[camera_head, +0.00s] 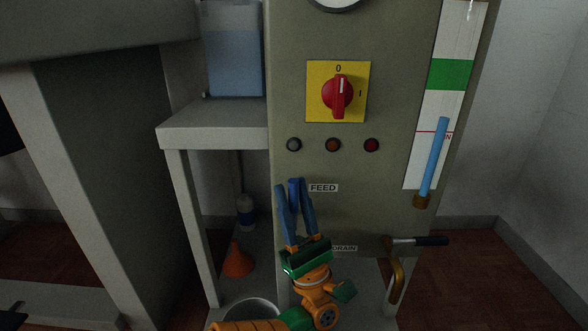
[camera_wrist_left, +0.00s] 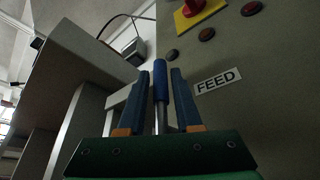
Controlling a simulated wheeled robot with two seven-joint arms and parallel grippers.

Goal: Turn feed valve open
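The feed valve's lever has a blue grip and a metal stem (camera_wrist_left: 160,118), seen in the left wrist view. In the head view its blue grip (camera_head: 294,190) stands roughly upright, just left of the FEED label (camera_head: 323,188). My left gripper (camera_head: 296,207), with blue fingers, reaches up from below along the panel. In the left wrist view the fingers (camera_wrist_left: 160,88) stand on either side of the lever, with narrow gaps visible. The gripper looks open around it. The valve body is hidden behind my gripper. My right gripper is not in view.
A red rotary switch (camera_head: 340,94) on a yellow plate and three lamps (camera_head: 333,145) sit above. A gauge (camera_head: 434,160) with a blue column is at right. A shelf (camera_head: 215,136) stands at left, an orange cone (camera_head: 238,261) below.

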